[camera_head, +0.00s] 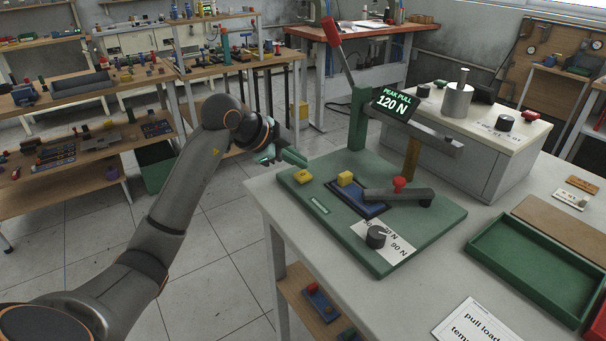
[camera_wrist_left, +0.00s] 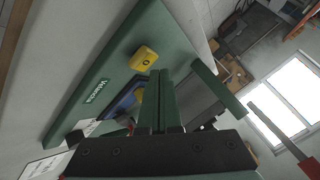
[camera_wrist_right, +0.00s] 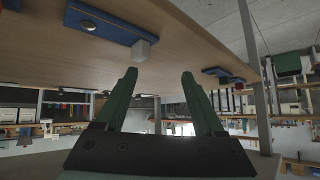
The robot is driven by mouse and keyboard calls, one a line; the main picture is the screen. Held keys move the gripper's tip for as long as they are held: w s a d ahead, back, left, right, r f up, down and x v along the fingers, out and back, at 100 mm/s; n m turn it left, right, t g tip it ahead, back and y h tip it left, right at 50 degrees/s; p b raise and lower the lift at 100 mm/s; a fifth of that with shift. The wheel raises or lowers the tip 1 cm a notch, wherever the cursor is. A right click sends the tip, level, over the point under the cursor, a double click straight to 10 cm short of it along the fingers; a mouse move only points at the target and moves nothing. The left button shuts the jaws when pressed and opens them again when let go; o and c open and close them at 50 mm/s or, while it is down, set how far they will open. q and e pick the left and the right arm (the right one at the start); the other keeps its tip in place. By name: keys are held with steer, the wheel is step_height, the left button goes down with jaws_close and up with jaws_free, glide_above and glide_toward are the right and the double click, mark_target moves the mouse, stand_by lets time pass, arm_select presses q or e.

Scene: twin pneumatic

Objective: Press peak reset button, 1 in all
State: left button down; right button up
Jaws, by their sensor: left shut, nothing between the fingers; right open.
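A green base plate (camera_head: 440,215) lies on the table and carries a pull gauge whose display (camera_head: 397,101) reads PEAK PULL 120 N. A yellow button (camera_head: 302,176) with a dark mark on top sits near the plate's far left corner; it shows in the left wrist view (camera_wrist_left: 143,58). A second yellow block (camera_head: 345,178) stands on the blue fixture. My left gripper (camera_head: 304,163) is shut and empty, above and behind the yellow button, apart from it. My right gripper (camera_wrist_right: 159,73) is open and empty; it is outside the head view.
A red-handled lever (camera_head: 332,30) rises from the green post. A black dial (camera_head: 376,237) sits on the plate's front part. A green tray (camera_head: 535,262) and a printed card (camera_head: 472,322) lie to the right. In the right wrist view, a wooden board (camera_wrist_right: 190,40) spans above the gripper.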

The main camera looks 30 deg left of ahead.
arm_select(q)
steer(key=shift+f, duration=0.1)
arm_select(e)
steer(key=shift+w, duration=0.1)
stand_by(0.6)
arm_select(q)
steer(key=shift+f, duration=0.35)
arm_select(e)
steer(key=shift+w, duration=0.1)
arm_select(q)
steer(key=shift+f+b, duration=0.3)
arm_select(e)
steer(key=shift+s+f, duration=0.2)
steer(key=shift+f, duration=0.05)
arm_select(q)
steer(key=shift+f, duration=0.25)
stand_by(0.4)
steer(key=shift+r+p, duration=0.9)
steer(key=shift+r, duration=0.1)
arm_select(e)
steer(key=shift+w+r, duration=0.25)
steer(key=shift+r, duration=0.8)
